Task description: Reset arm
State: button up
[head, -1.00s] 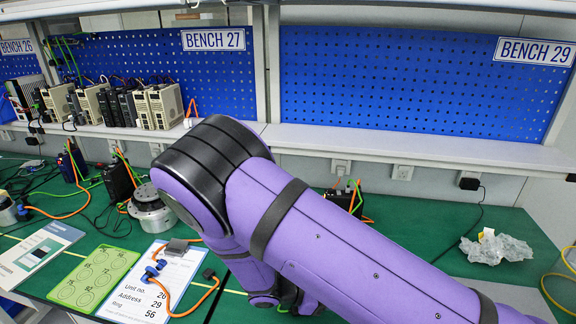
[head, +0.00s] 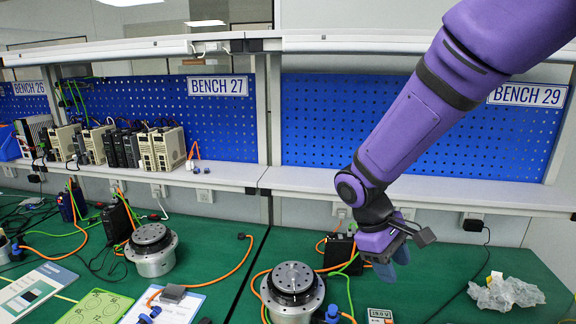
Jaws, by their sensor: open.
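My purple arm reaches in from the upper right of the head view. My gripper (head: 385,264) hangs at its lower end, above the green bench top in front of the Bench 29 panel. Its fingers point down and are apart, with nothing seen between them. A round silver actuator (head: 291,295) with a black top stands on the bench to the left of my gripper, apart from it. A second actuator (head: 151,252) stands farther left.
A small black box (head: 338,250) with orange cables is close behind my gripper. A small meter (head: 380,315) lies in front. Crumpled clear plastic (head: 506,293) lies at right. Drive units (head: 160,150) line the left shelf. A green card (head: 95,307) lies at front left.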

jog(key=s+d+r+m+t+y, duration=0.2)
jog(key=s+d+r+m+t, duration=0.1)
jog(key=s+r, duration=0.5)
jog(key=s+d+r+m+t+y, duration=0.2)
jog(key=s+d+r+m+t, duration=0.2)
jog(key=s+d+r, duration=0.3)
notch_tip(320, 180, up, 3)
jog(key=shift+s+m+t+y, duration=0.3)
jog(key=shift+s+m+y, duration=0.1)
jog(key=shift+s+m, duration=0.1)
